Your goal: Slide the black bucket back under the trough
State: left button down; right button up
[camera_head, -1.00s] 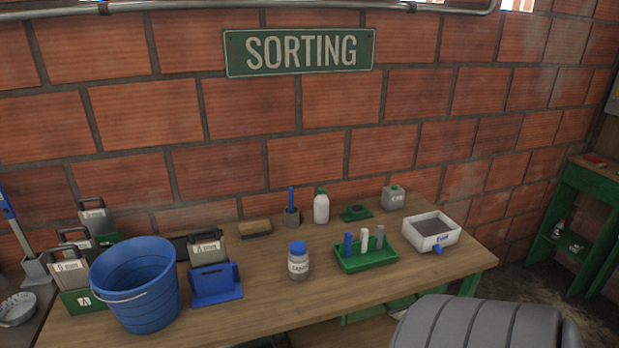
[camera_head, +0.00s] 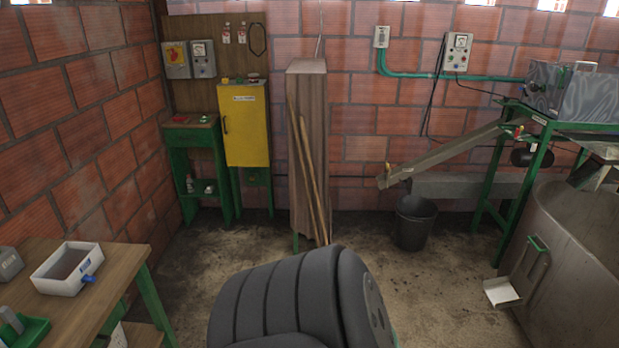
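The black bucket (camera_head: 415,222) stands upright on the concrete floor near the back brick wall, right of centre. A grey metal trough (camera_head: 462,186) runs along the wall behind it and to its right. A sloping metal chute (camera_head: 445,152) comes down from the upper right, and its low end is above and slightly left of the bucket's mouth. The bucket looks to be in front of the trough's left end; I cannot tell the exact gap. Neither of my grippers shows in the view.
A tall wooden post (camera_head: 309,150) with sticks leaning on it stands left of the bucket. A green-legged machine stand (camera_head: 518,190) and a large metal tank (camera_head: 585,250) are on the right. A white dustpan (camera_head: 501,292) is beside the tank. A wooden table (camera_head: 105,285) is at left.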

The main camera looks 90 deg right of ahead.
aim_at(413, 225)
jog(key=z, duration=3.55)
jog(key=i+z, duration=0.5)
jog(key=i, duration=1.05)
jog(key=j, duration=0.1)
